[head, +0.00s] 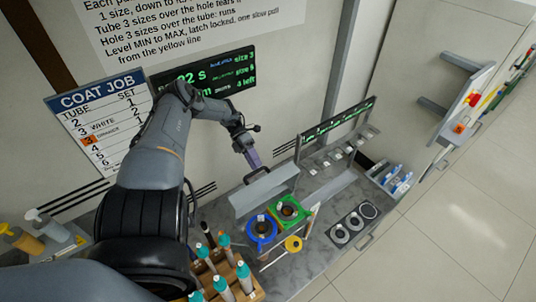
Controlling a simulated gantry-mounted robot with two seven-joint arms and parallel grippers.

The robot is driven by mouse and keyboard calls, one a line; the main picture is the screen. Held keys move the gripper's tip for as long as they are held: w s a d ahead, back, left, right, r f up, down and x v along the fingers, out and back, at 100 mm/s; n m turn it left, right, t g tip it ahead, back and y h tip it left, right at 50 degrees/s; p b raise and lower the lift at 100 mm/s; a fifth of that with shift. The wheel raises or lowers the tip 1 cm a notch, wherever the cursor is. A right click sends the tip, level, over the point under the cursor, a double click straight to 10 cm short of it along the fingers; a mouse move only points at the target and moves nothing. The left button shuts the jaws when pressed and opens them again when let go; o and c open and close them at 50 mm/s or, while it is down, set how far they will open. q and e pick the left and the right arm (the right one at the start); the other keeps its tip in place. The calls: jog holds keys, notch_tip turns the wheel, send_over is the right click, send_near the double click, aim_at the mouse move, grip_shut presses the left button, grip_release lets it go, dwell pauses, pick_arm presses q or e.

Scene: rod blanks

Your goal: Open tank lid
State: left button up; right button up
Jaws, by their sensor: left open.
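A long grey lid-like panel (266,191) lies on the bench behind two coloured rings, with a small handle (257,175) near its back edge. I cannot tell whether it is fully closed, and the tank under it is hidden. My left gripper (253,162) points down just above the handle and looks open and empty. Whether its fingers touch the handle is too small to tell. My right gripper is not in view.
A blue ring (261,230) and a green ring (289,210) stand in front of the panel, with a yellow disc (293,244) nearby. Teal-capped bottles (223,285) fill a wooden block. A rack (338,132) stands right, a dark tray (341,234) in front.

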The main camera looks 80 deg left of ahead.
pick_arm(q)
jog(key=shift+w+d+r+p, duration=1)
jog(key=shift+w+d, duration=0.15)
jog(key=shift+d, duration=0.1)
jog(key=shift+w+d+r+p, duration=0.95)
jog(key=shift+w+d, duration=0.2)
jog(key=shift+d, duration=0.05)
